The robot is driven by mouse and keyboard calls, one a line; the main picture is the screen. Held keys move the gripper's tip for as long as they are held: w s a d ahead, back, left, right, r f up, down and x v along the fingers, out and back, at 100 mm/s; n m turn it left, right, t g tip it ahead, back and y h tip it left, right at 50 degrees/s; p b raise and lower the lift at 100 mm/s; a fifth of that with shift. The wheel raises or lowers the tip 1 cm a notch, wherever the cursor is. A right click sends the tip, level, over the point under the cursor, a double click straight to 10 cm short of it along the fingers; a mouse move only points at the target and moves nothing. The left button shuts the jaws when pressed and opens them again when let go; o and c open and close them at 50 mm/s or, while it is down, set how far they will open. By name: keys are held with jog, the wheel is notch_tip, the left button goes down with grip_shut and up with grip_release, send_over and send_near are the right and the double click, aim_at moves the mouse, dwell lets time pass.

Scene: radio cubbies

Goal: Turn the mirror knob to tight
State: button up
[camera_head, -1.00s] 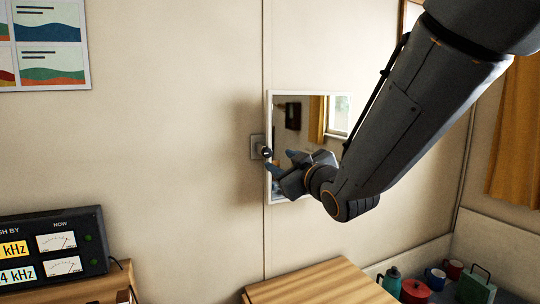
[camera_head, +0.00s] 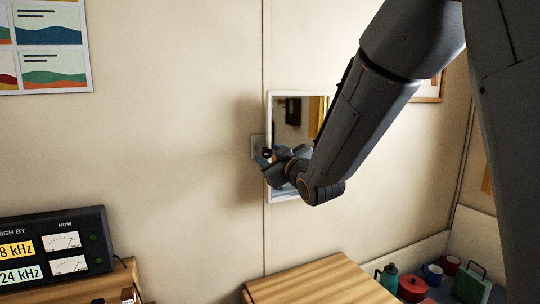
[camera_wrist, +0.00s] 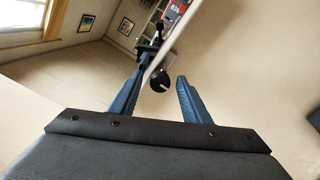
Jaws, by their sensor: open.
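The mirror (camera_head: 291,112) hangs on the wall in a white frame, partly hidden by my arm. The small black mirror knob (camera_head: 266,153) sits by its left edge, in front of a grey wall plate (camera_head: 256,144). In the wrist view the knob (camera_wrist: 160,80) is round and black with a white mark on its face. My gripper (camera_head: 268,158) is at the knob. Its two blue fingers are apart, and in the wrist view the gripper (camera_wrist: 163,74) has the knob between its fingertips, with a gap visible on the right side. Contact on the left is unclear.
A wooden surface (camera_head: 320,284) lies below the mirror. A radio panel with dials (camera_head: 50,250) stands at lower left. Pots and mugs (camera_head: 412,288) sit at lower right. A poster (camera_head: 45,45) hangs at upper left. The wall left of the knob is clear.

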jog(key=c, duration=1)
jog(key=shift+c, duration=0.2)
jog(key=m+b, duration=0.1)
jog(key=m, duration=0.2)
jog(key=shift+m, duration=0.4)
jog(key=m+b, duration=0.1)
jog(key=m, duration=0.3)
jog(key=shift+m, duration=0.3)
jog(key=m, duration=0.4)
jog(key=shift+m, duration=0.3)
jog(key=m, duration=0.4)
jog(key=shift+m, duration=0.4)
